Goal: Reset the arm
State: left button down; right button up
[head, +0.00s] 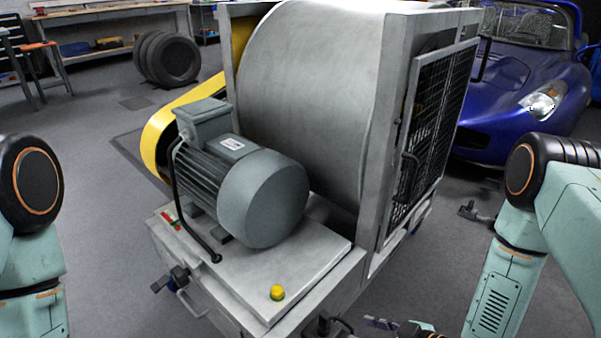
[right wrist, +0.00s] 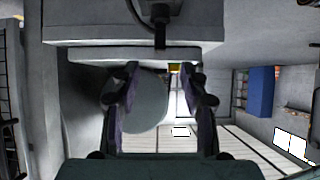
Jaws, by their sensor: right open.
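The hub dynamometer stands in the middle of the head view, with a grey drum (head: 305,90), a grey motor (head: 255,190), a yellow belt guard (head: 160,135) and a yellow button (head: 277,293). I cannot tell which part is the arm the task names. My right arm comes in from the right, folded. In the right wrist view my right gripper (right wrist: 164,70) is open, its two purple fingers apart with nothing seen held between them. A pale rounded shape (right wrist: 150,105) shows behind the left finger. My left arm is at the left edge; its gripper is out of view.
A metal mesh guard (head: 435,130) covers the dynamometer's right side. A dark fitting (head: 175,280) juts from its front-left side. A blue car (head: 525,90) is parked behind right. Stacked tyres (head: 167,58) and a workbench (head: 110,45) stand behind left. The left floor is clear.

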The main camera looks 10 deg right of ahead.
jog(key=s+d+f+m+g+h, duration=0.1)
jog(key=s+m+g+h, duration=0.3)
jog(key=s, duration=0.7)
jog(key=s+d+f+m+g+h, duration=0.1)
jog(key=s+f+m+g+h, duration=0.3)
jog(key=s, duration=0.7)
notch_tip(320, 180, up, 16)
jog(key=g+y+p, duration=0.1)
jog(key=p, duration=1.1)
jog(key=shift+w+a+f, duration=0.15)
jog(key=shift+w, duration=0.1)
